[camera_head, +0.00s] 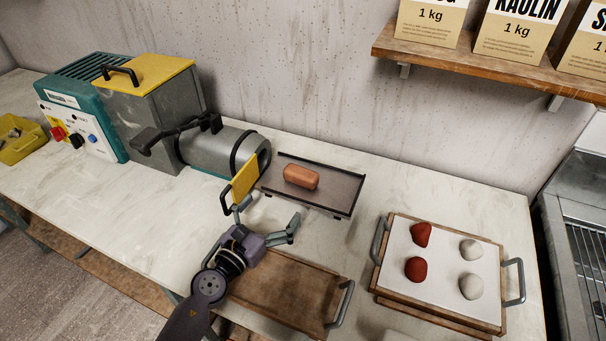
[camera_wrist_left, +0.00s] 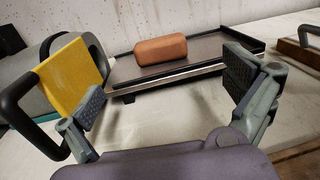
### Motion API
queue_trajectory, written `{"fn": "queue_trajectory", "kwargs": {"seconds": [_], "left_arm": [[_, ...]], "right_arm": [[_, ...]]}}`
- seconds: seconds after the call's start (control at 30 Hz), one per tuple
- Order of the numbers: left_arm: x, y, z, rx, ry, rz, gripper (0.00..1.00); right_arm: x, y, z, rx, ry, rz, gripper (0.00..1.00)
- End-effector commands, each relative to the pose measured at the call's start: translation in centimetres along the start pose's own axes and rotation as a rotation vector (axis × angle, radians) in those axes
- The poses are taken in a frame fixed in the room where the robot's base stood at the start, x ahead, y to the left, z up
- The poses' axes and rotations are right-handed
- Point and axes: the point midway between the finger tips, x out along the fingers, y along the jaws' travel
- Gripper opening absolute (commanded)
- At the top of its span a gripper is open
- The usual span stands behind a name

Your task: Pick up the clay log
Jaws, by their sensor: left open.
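The clay log (camera_head: 301,176) is a short orange-brown block with rounded edges. It lies on a dark, low-rimmed tray (camera_head: 338,194) at the mouth of the grey machine. My left gripper (camera_head: 268,220) is open and empty, in front of the tray and short of the log. In the left wrist view, the log (camera_wrist_left: 160,50) sits beyond and between my two spread fingers (camera_wrist_left: 170,90), on the tray (camera_wrist_left: 210,52). My right gripper does not show.
A yellow flap with a black handle (camera_head: 244,180) stands beside my left gripper. A wooden tray (camera_head: 290,290) lies under my left arm. A handled board (camera_head: 386,282) at right carries red and white lumps. A shelf (camera_head: 480,66) with bags hangs above.

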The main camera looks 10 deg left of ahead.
Motion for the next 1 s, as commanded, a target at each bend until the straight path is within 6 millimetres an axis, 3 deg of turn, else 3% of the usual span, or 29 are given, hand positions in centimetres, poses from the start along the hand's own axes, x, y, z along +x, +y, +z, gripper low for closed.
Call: {"fn": "queue_trajectory", "kwargs": {"seconds": [0.13, 0.3, 0.57, 1.0], "left_arm": [[3.6, 0.1, 0.3, -0.003, -0.004, 0.001, 1.0], [7.1, 0.0, 0.2, -0.002, -0.004, 0.001, 1.0], [9.4, 0.0, 0.1, -0.002, -0.001, 0.0, 1.0], [14.5, 0.4, 0.0, -0.004, -0.001, 0.001, 1.0]], "right_arm": [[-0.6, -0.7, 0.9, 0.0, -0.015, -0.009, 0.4], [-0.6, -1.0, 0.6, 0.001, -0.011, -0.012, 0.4], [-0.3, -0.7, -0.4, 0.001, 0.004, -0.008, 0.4], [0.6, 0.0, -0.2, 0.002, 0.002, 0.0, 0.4]]}}
